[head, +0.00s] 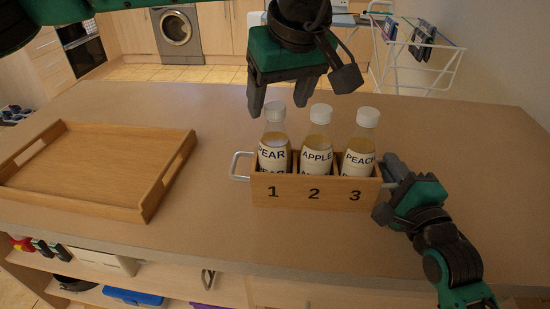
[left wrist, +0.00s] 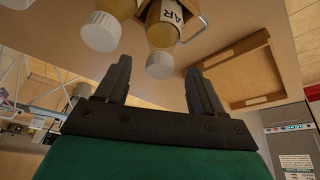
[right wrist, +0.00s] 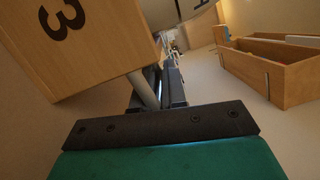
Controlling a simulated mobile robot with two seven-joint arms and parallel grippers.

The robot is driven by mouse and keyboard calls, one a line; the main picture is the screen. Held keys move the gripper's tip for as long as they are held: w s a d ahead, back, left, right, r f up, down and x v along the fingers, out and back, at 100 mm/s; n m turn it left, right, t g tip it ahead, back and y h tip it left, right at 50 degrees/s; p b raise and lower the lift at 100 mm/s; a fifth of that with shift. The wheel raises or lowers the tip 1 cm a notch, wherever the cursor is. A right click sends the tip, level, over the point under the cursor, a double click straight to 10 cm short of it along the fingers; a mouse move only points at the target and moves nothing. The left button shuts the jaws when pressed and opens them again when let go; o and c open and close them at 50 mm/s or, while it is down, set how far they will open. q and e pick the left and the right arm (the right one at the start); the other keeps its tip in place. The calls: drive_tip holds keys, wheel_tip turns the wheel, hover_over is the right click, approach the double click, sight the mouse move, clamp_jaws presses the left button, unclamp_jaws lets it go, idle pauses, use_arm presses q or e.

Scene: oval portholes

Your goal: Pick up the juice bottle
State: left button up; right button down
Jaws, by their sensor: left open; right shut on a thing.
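A wooden crate (head: 315,193) numbered 1, 2 and 3 holds three upright, white-capped juice bottles: pear (head: 273,152) in slot 1, apple (head: 316,150) in slot 2 and peach (head: 361,153) in slot 3. My left gripper (head: 284,98) is open and empty, pointing down above and behind the pear and apple bottles. In the left wrist view, the pear bottle's cap (left wrist: 160,66) shows just beyond the open fingers, not between them. My right gripper (head: 386,187) is shut on the crate's right handle (right wrist: 143,88), which is partly hidden by the fingers.
An empty wooden tray (head: 90,168) lies on the counter (head: 215,225) to the left. The crate's left handle (head: 240,165) is free. The counter is clear between tray and crate. A white drying rack (head: 410,60) stands behind the counter at the right.

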sight(275, 106)
use_arm(q)
drive_tip(key=x, duration=0.5)
drive_tip(key=shift+w+a, duration=0.1)
drive_tip(key=shift+w, duration=0.15)
drive_tip(key=shift+c, duration=0.4)
drive_tip(key=shift+r, duration=0.1)
clamp_jaws()
